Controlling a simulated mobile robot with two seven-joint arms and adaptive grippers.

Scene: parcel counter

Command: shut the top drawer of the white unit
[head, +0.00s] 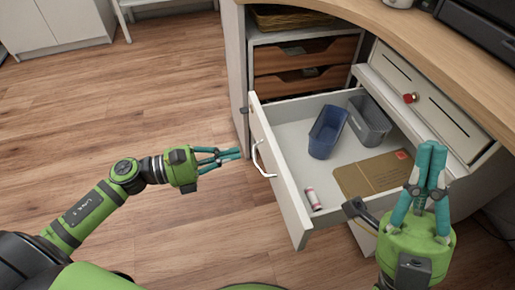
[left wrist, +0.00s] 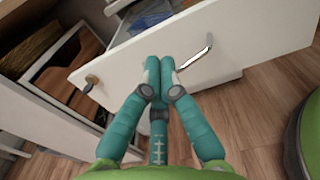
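The top drawer (head: 277,172) of the white unit (head: 236,70) is pulled far out. Its front carries a curved metal handle (head: 263,160). My left gripper (head: 238,153) is in front of the drawer front, a little left of the handle in the head view. In the left wrist view its teal fingers (left wrist: 160,65) are together, over the drawer front (left wrist: 230,50) beside the handle (left wrist: 195,60); whether they touch it I cannot tell. My right gripper (head: 432,150) has its fingers together and appears over the drawer's right side, with nothing seen in it.
In the drawer lie a blue bin (head: 326,132), a grey bin (head: 369,120), a brown envelope (head: 372,175) and a small red-and-white cylinder (head: 313,199). Wooden trays (head: 300,57) fill the shelf on the left. A box with a red knob (head: 409,98) stands behind. The floor at left is clear.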

